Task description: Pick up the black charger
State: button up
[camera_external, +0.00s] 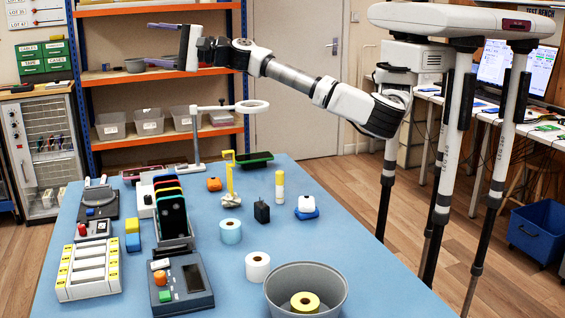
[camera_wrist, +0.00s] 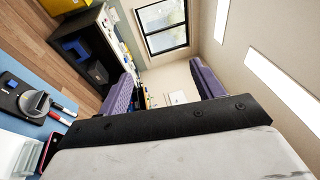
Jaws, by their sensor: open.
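The black charger (camera_external: 262,212) stands on the blue table, right of the middle, in the external view. A white charger-like piece on a blue base is to its right. My gripper (camera_external: 163,43) is raised high above the table's far left part, well away from the charger. Its two purple fingers are apart and point left, with nothing between them. In the wrist view my gripper (camera_wrist: 165,90) shows the two purple fingers spread wide, with only the room behind them. The charger is not seen in the wrist view.
The blue table (camera_external: 355,265) also holds a grey bowl (camera_external: 334,300) with a yellow roll, a white roll (camera_external: 257,267), a light blue roll (camera_external: 230,232), a glue stick (camera_external: 279,187) and a yellow stand (camera_external: 231,180). Phones in a rack (camera_external: 172,215) and a ring lamp (camera_external: 198,150) stand further left.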

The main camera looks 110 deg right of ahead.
jog(key=s+d+f+m+g+h, duration=0.2)
jog(key=s+d+m+g+h, duration=0.35)
jog(key=m, duration=0.95)
jog(key=s+d+f+m+g+h, duration=0.2)
jog(key=s+d+m+g+h, duration=0.4)
jog(key=m, duration=0.9)
jog(key=m+g+y, duration=0.6)
jog(key=m+y, duration=1.1)
jog(key=m, duration=0.2)
send_over(262, 204)
jog(key=shift+h, duration=0.25)
notch_tip(262, 204, down, 32)
jog(key=shift+s+d, duration=0.1)
jog(key=shift+f+p, duration=1.5)
jog(key=shift+f, duration=1.55)
jog(key=c, duration=1.1)
jog(key=shift+r, duration=0.1)
